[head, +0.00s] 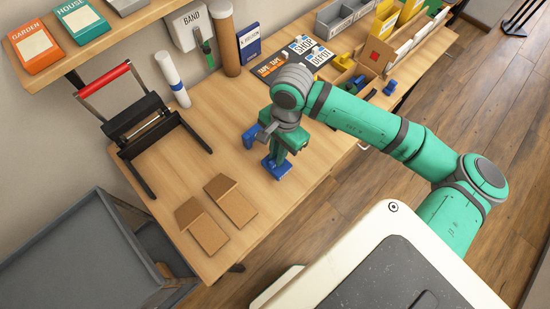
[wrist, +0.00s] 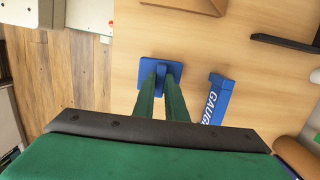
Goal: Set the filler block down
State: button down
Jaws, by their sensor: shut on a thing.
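The filler block, as I take it, is a blue piece with a flat plate and a raised rib (head: 277,168). It also shows in the wrist view (wrist: 147,66). My gripper (head: 281,154) points down over the table and is shut on its rib. In the wrist view the green fingertips (wrist: 162,78) close on the rib from both sides. The blue plate is at or just above the wooden table top (head: 235,112); I cannot tell if it touches.
A blue block lettered GAUGE (wrist: 217,98) stands close beside my gripper. Two brown cardboard pieces (head: 236,206) lie at the front left. A black device with a red handle (head: 143,125) stands behind them. Bare table surrounds the held block towards the front edge.

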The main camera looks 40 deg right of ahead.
jog(key=shift+w+a+f, duration=0.1)
jog(key=shift+w+f, duration=0.1)
jog(key=shift+f, duration=0.75)
jog(key=shift+w+a+f, duration=0.1)
jog(key=shift+w+f, duration=0.05)
jog(key=shift+f, duration=0.8)
jog(key=shift+f, duration=0.1)
jog(key=c, duration=1.8)
grip_release()
jog(key=r, duration=0.4)
jog(key=d+r, duration=0.1)
jog(key=r, duration=0.3)
jog(key=d+r, duration=0.1)
jog(key=r, duration=0.3)
jog(key=shift+r, duration=0.1)
jog(key=shift+a, duration=0.15)
